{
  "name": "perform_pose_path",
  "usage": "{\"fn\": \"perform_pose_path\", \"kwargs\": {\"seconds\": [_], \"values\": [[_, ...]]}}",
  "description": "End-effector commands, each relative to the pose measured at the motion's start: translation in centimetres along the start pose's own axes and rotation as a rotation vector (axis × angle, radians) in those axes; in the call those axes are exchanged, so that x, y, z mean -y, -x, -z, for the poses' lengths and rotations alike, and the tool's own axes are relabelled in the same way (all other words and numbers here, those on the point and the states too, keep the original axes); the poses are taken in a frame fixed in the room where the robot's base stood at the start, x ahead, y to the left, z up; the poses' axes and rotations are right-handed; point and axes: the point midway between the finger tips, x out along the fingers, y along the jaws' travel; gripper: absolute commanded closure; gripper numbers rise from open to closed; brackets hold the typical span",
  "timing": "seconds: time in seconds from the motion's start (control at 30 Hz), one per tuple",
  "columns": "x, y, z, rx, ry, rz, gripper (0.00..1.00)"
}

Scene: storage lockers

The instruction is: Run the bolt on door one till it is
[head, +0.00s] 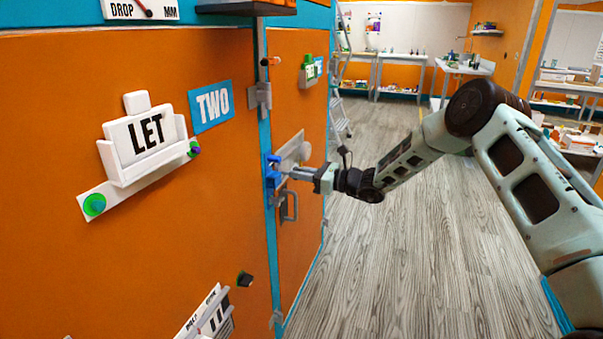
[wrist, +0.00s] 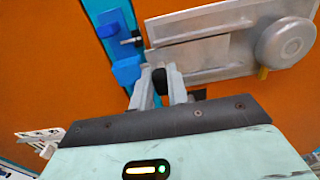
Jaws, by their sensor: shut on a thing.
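The bolt sits on a grey plate (head: 293,150) on the narrow orange door (head: 300,105), right of door TWO in the head view. Its sign is too oblique to read. In the wrist view the plate (wrist: 225,50) carries a large round grey disc (wrist: 285,43) at its right. A blue catch (wrist: 108,27) stands on the teal frame left of the plate, with a short rod tip (wrist: 131,41) near it. My gripper (head: 288,172) is at the plate's lower left; its fingers (wrist: 168,88) are shut on a small dark knob (wrist: 160,77). Whether the rod sits inside the catch is unclear.
A grey handle (head: 289,205) hangs below the bolt, and a hinge-like fitting (head: 260,96) is above left. Door TWO (head: 60,250) carries a white LET tray (head: 145,140) and fills the left. The wooden floor (head: 400,260) is open at right.

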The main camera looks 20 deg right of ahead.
Motion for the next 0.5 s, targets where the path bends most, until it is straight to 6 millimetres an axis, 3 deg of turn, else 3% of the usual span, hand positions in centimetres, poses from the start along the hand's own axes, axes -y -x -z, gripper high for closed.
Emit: {"fn": "perform_pose_path", "kwargs": {"seconds": [0.03,0.07,0.1,0.5], "values": [[0.03,-0.02,-0.05,0.001,0.001,0.000,1.00],[0.03,-0.02,-0.05,0.001,0.001,0.000,0.75],[0.03,-0.02,-0.05,0.001,0.001,0.000,0.64],[0.09,0.62,-0.05,0.001,0.001,0.001,0.62]]}}
